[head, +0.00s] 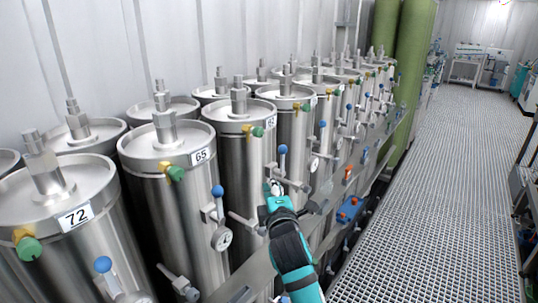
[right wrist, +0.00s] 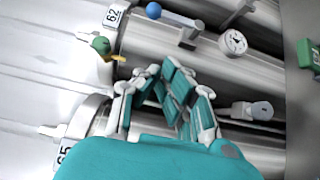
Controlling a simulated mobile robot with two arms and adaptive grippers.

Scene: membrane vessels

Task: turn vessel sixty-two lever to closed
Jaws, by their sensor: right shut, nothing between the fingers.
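Vessel sixty-two (head: 241,145) is a steel cylinder with a "62" label (head: 270,120), in the row on the left of the head view. Its lever has a blue ball knob (head: 282,149) on an upright stem. In the right wrist view the label (right wrist: 113,16) is at the top, with the blue knob (right wrist: 153,10) near it. My right gripper (head: 273,186) is shut and empty, just below the knob in the head view. In the right wrist view the gripper (right wrist: 162,68) shows apart from the knob. The lower stem is partly hidden in the head view. My left gripper is out of view.
Vessel 65 (head: 180,222) and its blue-knobbed lever (head: 217,190) stand nearer, with vessel 72 (head: 85,235) at front left. A gauge (right wrist: 233,41) sits below vessel sixty-two's lever. Pipes and a rail run along the row. The grated walkway (head: 440,190) on the right is clear.

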